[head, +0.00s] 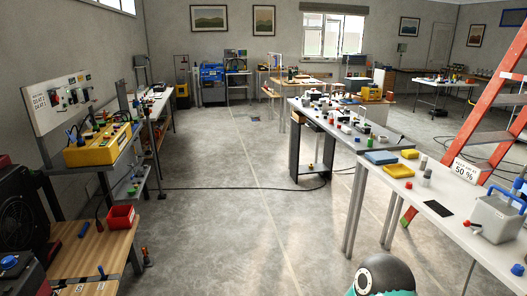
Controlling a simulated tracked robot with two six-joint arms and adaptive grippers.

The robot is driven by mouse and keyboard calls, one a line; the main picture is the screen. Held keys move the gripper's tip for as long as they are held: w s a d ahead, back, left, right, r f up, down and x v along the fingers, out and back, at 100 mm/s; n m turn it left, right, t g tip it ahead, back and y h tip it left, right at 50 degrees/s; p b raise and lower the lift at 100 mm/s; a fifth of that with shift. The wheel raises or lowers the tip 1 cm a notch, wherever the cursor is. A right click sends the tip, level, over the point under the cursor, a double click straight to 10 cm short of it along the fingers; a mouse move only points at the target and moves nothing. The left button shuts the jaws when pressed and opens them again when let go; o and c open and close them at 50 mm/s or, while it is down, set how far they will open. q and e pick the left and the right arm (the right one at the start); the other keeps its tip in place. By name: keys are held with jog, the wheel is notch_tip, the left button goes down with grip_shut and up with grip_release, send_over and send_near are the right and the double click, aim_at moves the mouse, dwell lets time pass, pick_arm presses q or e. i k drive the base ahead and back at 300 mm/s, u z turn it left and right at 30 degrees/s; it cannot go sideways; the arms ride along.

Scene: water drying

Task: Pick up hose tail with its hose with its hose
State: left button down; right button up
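I cannot make out a hose tail or its hose for certain in the head view. A dark cable or hose (250,188) runs across the floor to the dark stand in the middle; which it is I cannot tell. A grey container with a blue handle (494,218) stands on the right-hand table, with a small red-ended piece (474,229) at its front left. Neither of my grippers is in view, so whether they hold anything is hidden.
The long white table (405,185) on the right carries a blue tray (381,157), a yellow tray (398,170) and small parts. An orange ladder (490,125) stands behind it. A wooden bench with a red bin (121,217) is at left. The central floor is mostly open.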

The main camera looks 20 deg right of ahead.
aim_at(519, 182)
jog(key=u, duration=0.05)
jog(key=i, duration=1.75)
jog(key=z, duration=2.45)
jog(key=i, duration=0.35)
jog(key=z, duration=0.65)
jog(key=i, duration=1.1)
jog(key=u, duration=0.45)
